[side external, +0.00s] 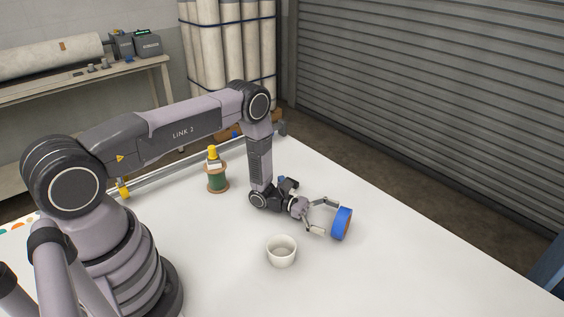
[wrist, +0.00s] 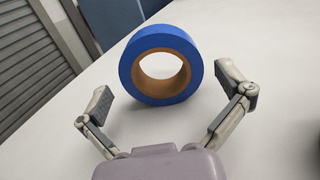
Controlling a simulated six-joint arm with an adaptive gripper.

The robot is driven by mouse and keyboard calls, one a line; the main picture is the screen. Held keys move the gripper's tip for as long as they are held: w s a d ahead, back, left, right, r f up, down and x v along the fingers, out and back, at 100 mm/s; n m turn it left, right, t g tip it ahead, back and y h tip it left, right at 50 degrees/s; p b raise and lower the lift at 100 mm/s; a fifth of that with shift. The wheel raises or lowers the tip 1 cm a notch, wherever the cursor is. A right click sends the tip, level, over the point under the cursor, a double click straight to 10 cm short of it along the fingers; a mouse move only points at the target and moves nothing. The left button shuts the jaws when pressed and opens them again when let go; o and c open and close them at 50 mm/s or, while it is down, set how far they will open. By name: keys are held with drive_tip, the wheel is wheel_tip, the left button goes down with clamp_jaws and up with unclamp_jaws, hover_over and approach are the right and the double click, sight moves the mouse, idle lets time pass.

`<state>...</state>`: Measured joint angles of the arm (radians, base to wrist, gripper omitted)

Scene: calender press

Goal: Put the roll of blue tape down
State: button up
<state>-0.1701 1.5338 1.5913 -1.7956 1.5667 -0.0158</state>
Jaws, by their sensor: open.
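The roll of blue tape (side external: 341,223) stands on its edge on the white table, at the right of my arm in the side external view. In the wrist view the roll of blue tape (wrist: 134,73) shows its brown core and open hole facing me. My gripper (side external: 326,216) is low over the table beside the roll. In the wrist view my gripper (wrist: 168,97) is open, with one finger to each side of the roll and visible gaps between fingers and tape. Nothing is between the fingertips except the roll just beyond them.
A white cup (side external: 281,252) stands on the table (side external: 400,270) in front of my gripper. A green spool (side external: 217,179) with a yellow-topped item (side external: 213,154) is further back. A metal rail (side external: 165,171) runs along the back edge. The table's right part is clear.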

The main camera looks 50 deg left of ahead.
drive_tip(key=a, duration=0.2)
drive_tip(key=s+a+r, duration=0.1)
drive_tip(key=s+d+r+m+g+y, duration=0.1)
drive_tip(key=s+r+m+g, duration=0.25)
drive_tip(key=r, duration=0.55)
drive_tip(key=s+d+r+m+g+y, duration=0.1)
drive_tip(key=s+r+m+g+y, duration=0.25)
drive_tip(key=r, duration=0.55)
drive_tip(key=s+d+r+m+g, duration=0.1)
drive_tip(key=s+r+m+g, duration=0.1)
drive_tip(key=s+r+m, duration=0.5)
drive_tip(key=s+a+r+m+t+y, duration=0.3)
drive_tip(key=s+a+r+m+y, duration=0.1)
drive_tip(key=s, duration=0.4)
drive_tip(key=s+a+r+m+t+y, duration=0.4)
drive_tip(key=s+a+r+y, duration=0.3)
drive_tip(key=s+r+y, duration=0.1)
drive_tip(key=shift+r+m+t, duration=0.3)
drive_tip(key=shift+r, duration=0.2)
drive_tip(key=shift+a, duration=0.1)
